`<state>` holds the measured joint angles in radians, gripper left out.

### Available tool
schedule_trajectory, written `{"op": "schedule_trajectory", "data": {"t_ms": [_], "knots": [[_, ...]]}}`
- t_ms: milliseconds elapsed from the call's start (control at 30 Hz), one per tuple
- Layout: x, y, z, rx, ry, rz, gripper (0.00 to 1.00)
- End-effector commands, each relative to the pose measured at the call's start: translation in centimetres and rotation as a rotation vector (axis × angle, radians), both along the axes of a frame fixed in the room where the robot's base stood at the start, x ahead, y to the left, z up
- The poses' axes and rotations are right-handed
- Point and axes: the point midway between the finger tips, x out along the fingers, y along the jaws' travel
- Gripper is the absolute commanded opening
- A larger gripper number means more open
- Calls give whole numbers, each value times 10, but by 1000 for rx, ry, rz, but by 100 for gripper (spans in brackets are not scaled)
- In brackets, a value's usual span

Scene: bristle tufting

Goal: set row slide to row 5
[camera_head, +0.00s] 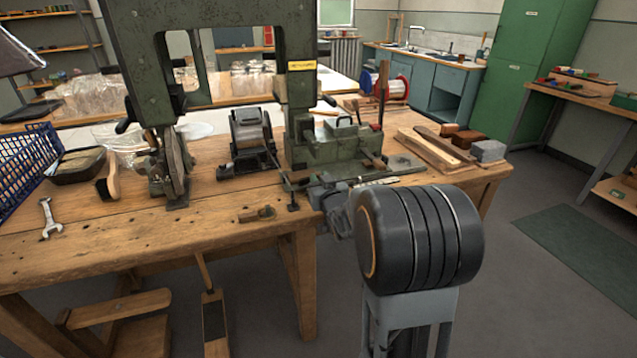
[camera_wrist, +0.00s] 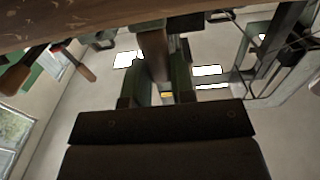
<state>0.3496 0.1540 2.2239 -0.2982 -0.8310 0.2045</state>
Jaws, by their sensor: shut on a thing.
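The green tufting machine (camera_head: 297,100) stands on the workbench, with a flat slide plate (camera_head: 395,166) at the front of its base. My arm reaches in front of the machine, and my gripper is mostly hidden behind my own links in the head view. In the wrist view my gripper (camera_wrist: 158,78) has its two dark fingers shut on a brown wooden handle (camera_wrist: 153,48) that stands between them. I cannot read any row marks or tell which row the slide is at.
The wooden workbench (camera_head: 200,240) holds a wrench (camera_head: 50,218), a blue crate (camera_head: 25,165) and wooden blocks (camera_head: 488,151). In the wrist view the wooden underside or edge (camera_wrist: 60,22) runs close along the top. Open floor (camera_head: 520,290) lies to the right.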

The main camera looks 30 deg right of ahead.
Motion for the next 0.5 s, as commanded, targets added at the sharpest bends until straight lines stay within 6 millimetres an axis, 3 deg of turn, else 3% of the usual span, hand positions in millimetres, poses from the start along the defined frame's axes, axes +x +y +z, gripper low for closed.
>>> {"op": "schedule_trajectory", "data": {"t_ms": [33,67,100,300,500], "knots": [[0,3,-1,0,3,7,0],[0,4,-1,0,3,8,26],[1,4,-1,0,3,9,30],[0,2,-1,0,2,6,49],[0,1,0,0,2,4,49]]}}
